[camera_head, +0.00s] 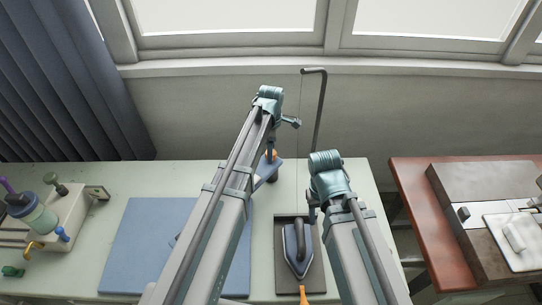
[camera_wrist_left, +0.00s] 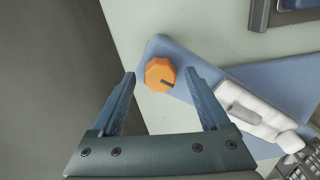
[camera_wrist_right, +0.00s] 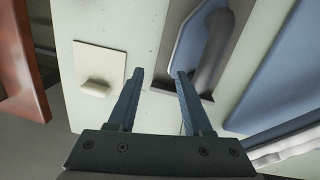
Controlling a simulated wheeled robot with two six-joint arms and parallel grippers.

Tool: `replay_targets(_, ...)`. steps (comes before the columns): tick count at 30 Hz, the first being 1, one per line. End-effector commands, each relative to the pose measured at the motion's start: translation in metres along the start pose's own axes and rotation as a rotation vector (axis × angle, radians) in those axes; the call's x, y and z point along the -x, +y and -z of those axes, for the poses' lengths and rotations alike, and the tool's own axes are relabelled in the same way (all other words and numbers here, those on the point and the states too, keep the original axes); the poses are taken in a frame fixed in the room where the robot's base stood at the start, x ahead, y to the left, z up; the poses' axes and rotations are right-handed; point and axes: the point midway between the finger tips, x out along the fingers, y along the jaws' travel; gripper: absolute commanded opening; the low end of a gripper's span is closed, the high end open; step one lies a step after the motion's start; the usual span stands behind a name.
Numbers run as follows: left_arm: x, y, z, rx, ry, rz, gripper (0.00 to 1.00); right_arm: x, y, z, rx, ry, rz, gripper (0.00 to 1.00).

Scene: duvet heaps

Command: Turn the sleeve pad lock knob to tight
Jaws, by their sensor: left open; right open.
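The sleeve pad (camera_head: 265,172) is a narrow blue board at the back of the pale table, partly hidden by my left arm. In the left wrist view, the blue pad (camera_wrist_left: 285,82) carries an orange faceted lock knob (camera_wrist_left: 160,72) near its rounded end. A dark mark on the knob points right and slightly down. The knob also shows small in the head view (camera_head: 271,155). My left gripper (camera_wrist_left: 160,76) is open, its fingertips on either side of the knob in view; I cannot tell whether they touch it. My right gripper (camera_wrist_right: 157,76) is open and empty, near the iron.
A blue-grey iron (camera_head: 298,250) stands on a dark rest, below a tall bent rod (camera_head: 320,110). A white piece (camera_wrist_left: 255,110) lies along the sleeve pad. A pale plate (camera_wrist_right: 97,62) lies near my right gripper.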

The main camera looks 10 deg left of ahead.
Motion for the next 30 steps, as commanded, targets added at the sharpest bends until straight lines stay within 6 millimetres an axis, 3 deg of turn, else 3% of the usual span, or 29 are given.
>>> replay_targets(9, -0.0020, 0.0000, 0.0000, 0.000, 0.000, 0.000, 0.77, -0.0020, -0.0002, 0.0001, 0.000, 0.000, 0.000, 0.50)
replay_targets(22, -0.0021, 0.0001, 0.0000, 0.000, 0.000, 0.000, 0.00, -0.0020, -0.0002, 0.0001, 0.000, 0.000, 0.000, 0.50)
replay_targets(30, -0.0021, 0.0000, 0.0000, -0.024, 0.000, 0.000, 0.00, -0.0021, -0.0002, 0.0001, 0.000, 0.000, 0.000, 0.50)
